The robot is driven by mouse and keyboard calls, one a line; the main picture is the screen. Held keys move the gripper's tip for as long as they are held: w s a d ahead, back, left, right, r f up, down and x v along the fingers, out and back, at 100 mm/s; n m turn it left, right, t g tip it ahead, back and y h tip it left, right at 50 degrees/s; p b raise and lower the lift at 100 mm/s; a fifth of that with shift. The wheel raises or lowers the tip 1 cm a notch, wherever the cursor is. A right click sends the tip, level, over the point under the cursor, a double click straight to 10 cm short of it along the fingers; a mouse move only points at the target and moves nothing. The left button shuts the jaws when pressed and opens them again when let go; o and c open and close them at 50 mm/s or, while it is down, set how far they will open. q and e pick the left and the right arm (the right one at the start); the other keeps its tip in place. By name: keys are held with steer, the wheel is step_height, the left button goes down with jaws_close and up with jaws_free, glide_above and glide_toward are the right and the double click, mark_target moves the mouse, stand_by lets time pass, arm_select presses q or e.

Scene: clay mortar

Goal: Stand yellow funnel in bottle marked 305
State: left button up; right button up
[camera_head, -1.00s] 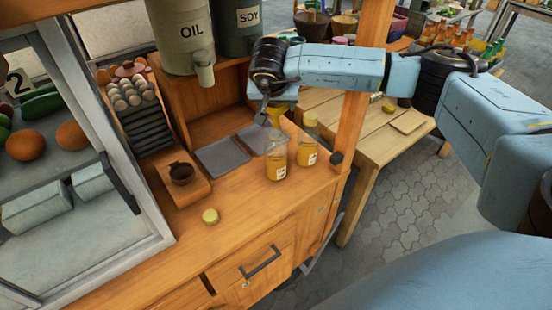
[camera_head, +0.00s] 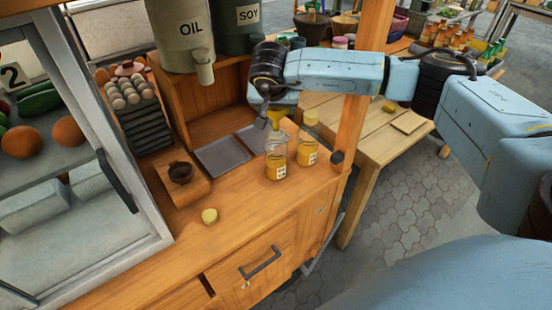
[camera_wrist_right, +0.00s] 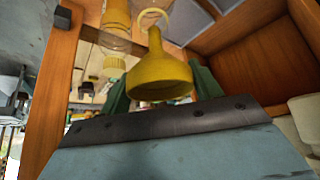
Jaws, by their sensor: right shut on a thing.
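The yellow funnel (camera_head: 276,118) is held upright by my right gripper (camera_head: 266,105), directly over the mouth of the front bottle (camera_head: 276,160). In the right wrist view the funnel (camera_wrist_right: 160,76) is between the green fingers of my right gripper (camera_wrist_right: 162,92). Its spout overlaps the pale ring of the bottle mouth; I cannot tell how deep the tip sits. The front bottle is clear above and yellow below. A second bottle (camera_head: 306,153) with a yellow cap stands just right of it. The label numbers are too small to read. My left gripper is out of view.
A loose yellow cap (camera_head: 210,216) lies on the wooden counter (camera_head: 232,225). Grey trays (camera_head: 221,157) and a small dark bowl (camera_head: 181,172) are left of the bottles. The wooden post (camera_head: 352,135) stands close right. The front of the counter is mostly clear.

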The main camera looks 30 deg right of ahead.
steer(key=shift+f, duration=0.3)
stand_by(0.4)
steer(key=shift+f+b, duration=0.5)
steer(key=shift+b, duration=0.05)
steer(key=o, duration=1)
steer(key=shift+o, duration=0.2)
steer(key=v, duration=1.3)
steer(key=shift+r, duration=0.2)
steer(key=shift+a, duration=0.1)
